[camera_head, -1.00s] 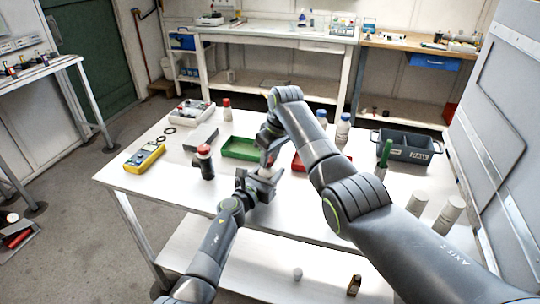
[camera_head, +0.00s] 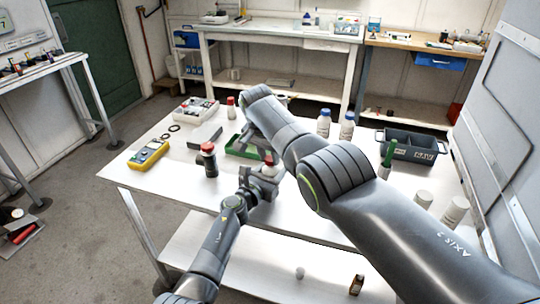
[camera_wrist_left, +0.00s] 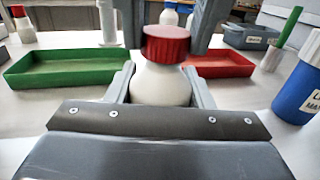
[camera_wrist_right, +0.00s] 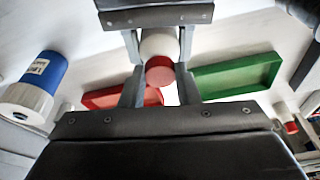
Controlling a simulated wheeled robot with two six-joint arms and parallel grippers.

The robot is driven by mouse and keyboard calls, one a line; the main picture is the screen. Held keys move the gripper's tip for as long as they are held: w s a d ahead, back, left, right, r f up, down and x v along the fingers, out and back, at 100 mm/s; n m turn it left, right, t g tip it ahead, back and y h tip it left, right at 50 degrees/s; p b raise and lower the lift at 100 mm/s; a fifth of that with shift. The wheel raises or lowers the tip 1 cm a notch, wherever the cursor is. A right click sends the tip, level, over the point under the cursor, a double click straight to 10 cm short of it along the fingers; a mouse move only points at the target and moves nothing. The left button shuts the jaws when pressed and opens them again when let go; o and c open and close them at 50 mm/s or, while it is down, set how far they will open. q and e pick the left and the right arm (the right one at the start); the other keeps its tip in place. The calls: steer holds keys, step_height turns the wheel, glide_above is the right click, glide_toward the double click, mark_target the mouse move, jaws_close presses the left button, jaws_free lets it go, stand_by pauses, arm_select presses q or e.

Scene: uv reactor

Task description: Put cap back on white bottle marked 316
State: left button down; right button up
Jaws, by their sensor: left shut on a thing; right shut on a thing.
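A white bottle (camera_wrist_left: 160,85) stands upright between the fingers of my left gripper (camera_head: 262,188), which is shut on it above the table. Its red cap (camera_wrist_left: 166,43) is directly over the bottle's mouth, straight and with no clear gap; whether it is fully seated cannot be told. My right gripper (camera_wrist_right: 159,60) is shut on the cap, its fingers on both sides; the cap (camera_wrist_right: 160,71) also shows in the right wrist view. In the head view the cap (camera_head: 268,160) shows, but my right arm hides much of the right gripper. The number 316 is not readable.
On the table, a green tray (camera_wrist_left: 65,68) and a red tray (camera_wrist_left: 222,64) lie behind the bottle. A dark red-capped bottle (camera_head: 209,160) stands left of my grippers, a blue bottle (camera_wrist_left: 306,90) to the right. A grey bin (camera_head: 412,148) is at the right.

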arm_select(q)
steer(key=shift+d, duration=0.1)
arm_select(e)
steer(key=shift+m, duration=0.4)
steer(key=o, duration=0.9)
steer(key=shift+d, duration=0.1)
steer(key=shift+w+d+v, duration=0.1)
steer(key=shift+w+v, duration=0.05)
steer(key=shift+v, duration=0.6)
steer(key=shift+w+d+v, duration=0.1)
steer(key=shift+v, duration=0.65)
steer(key=shift+w+d+v, duration=0.1)
steer(key=shift+w+v, duration=0.05)
steer(key=shift+v, duration=0.6)
steer(key=shift+r, duration=0.15)
steer(key=o, duration=0.6)
steer(key=v, duration=1.2)
